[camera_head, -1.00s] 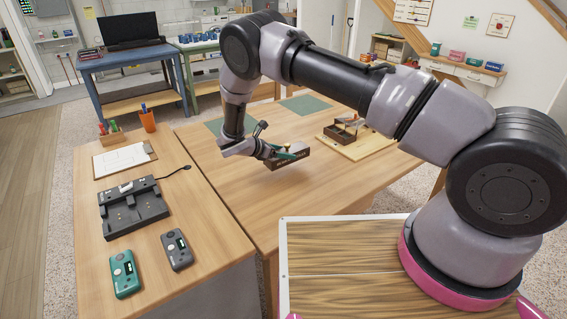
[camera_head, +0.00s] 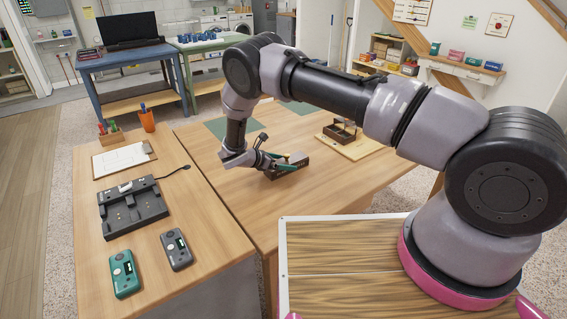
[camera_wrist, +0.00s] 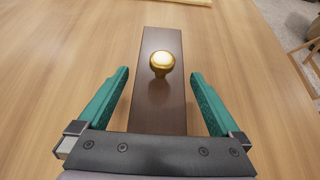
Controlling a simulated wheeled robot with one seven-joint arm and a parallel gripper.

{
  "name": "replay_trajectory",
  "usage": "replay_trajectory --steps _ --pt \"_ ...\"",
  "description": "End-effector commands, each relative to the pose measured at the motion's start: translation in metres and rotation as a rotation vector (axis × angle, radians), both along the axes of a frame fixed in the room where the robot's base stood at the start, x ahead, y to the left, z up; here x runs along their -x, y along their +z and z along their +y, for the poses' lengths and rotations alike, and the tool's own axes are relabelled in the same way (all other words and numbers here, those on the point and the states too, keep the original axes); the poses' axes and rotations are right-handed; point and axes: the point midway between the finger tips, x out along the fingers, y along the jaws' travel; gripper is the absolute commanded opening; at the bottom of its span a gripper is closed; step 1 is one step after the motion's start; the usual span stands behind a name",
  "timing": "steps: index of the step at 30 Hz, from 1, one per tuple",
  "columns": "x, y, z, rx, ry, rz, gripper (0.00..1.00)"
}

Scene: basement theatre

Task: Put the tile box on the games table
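The tile box (camera_head: 290,168), a dark brown box with lettering on its side, sits on the wooden table (camera_head: 245,205) in the middle of the head view, which appears to be the games table. In the wrist view the box (camera_wrist: 160,110) runs lengthwise away from me, with a round brass knob (camera_wrist: 161,63) on its lid. My gripper (camera_wrist: 160,73) is open. Its two green fingers stand on either side of the box, with a gap on each side. In the head view my gripper (camera_head: 278,160) partly hides the box.
A wooden caddy (camera_head: 341,131) stands on a pale board (camera_head: 360,148) at the table's back right. Green mats lie at the far side. A left side table (camera_head: 95,240) holds a clipboard, a black dock and two handheld devices. The tabletop before the box is clear.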

Motion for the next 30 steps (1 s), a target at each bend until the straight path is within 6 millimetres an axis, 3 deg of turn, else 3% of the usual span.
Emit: replay_trajectory --steps 7,21,30 --pt "0.005 0.008 0.009 -0.001 0.002 -0.001 1.00" --pt "0.050 0.052 0.076 -0.001 0.003 -0.001 1.00" --pt "0.059 0.060 0.088 0.000 0.000 0.000 1.00"
